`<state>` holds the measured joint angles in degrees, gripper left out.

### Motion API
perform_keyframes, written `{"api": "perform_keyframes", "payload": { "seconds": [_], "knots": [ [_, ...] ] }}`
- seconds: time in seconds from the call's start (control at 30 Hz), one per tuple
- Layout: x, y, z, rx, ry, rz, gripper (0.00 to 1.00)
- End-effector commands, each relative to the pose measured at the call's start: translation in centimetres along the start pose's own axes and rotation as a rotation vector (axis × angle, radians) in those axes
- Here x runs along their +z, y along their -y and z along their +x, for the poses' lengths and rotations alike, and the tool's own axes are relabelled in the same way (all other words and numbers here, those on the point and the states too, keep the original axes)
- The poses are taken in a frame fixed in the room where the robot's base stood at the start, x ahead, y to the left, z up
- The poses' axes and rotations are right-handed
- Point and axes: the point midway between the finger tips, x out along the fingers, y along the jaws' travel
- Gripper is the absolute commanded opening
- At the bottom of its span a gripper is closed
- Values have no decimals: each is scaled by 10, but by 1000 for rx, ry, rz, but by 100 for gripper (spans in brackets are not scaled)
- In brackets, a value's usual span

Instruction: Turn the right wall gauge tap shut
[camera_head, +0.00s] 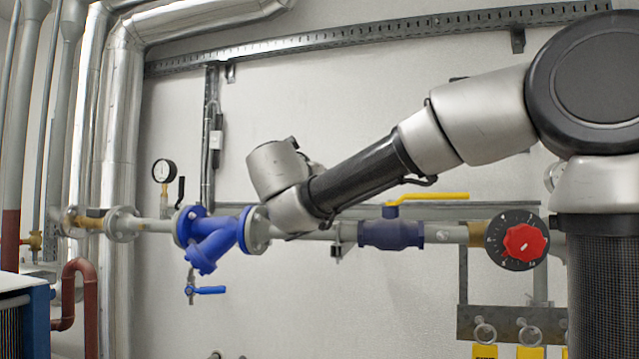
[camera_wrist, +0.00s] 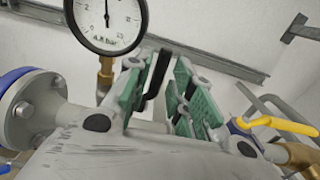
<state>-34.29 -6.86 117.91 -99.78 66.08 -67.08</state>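The right wall gauge (camera_wrist: 105,20) is a round white dial on a brass stem, at the upper left of the wrist view. Its black tap lever (camera_wrist: 158,74) slants up beside it. My gripper (camera_wrist: 166,76), with green finger pads, is open. The lever shows between the two fingers, closer to the left one; I cannot tell whether it touches. In the head view my wrist (camera_head: 277,170) hides this gauge, its tap and my fingers. Another gauge (camera_head: 164,171) with a black lever (camera_head: 181,192) stands further left on the pipe.
A blue strainer (camera_head: 212,237) is on the pipe to the left. A blue valve (camera_head: 390,233) with a yellow handle (camera_head: 432,196) is to the right; the handle also shows in the wrist view (camera_wrist: 280,125). A red knob (camera_head: 524,241) is further right. A metal rail (camera_head: 380,37) crosses the wall above.

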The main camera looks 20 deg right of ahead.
Motion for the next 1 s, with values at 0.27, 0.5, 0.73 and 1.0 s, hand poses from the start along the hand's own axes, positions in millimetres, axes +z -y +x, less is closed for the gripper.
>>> {"api": "perform_keyframes", "payload": {
  "seconds": [0.27, 0.5, 0.73, 1.0],
  "knots": [
    [0, 0, 23, 0, 0, 2, 23],
    [0, 0, 23, 0, -1, 3, 20],
    [0, 0, 23, 0, -1, 3, 0],
    [0, -3, 30, -1, 18, 1, 0]
  ]
}}
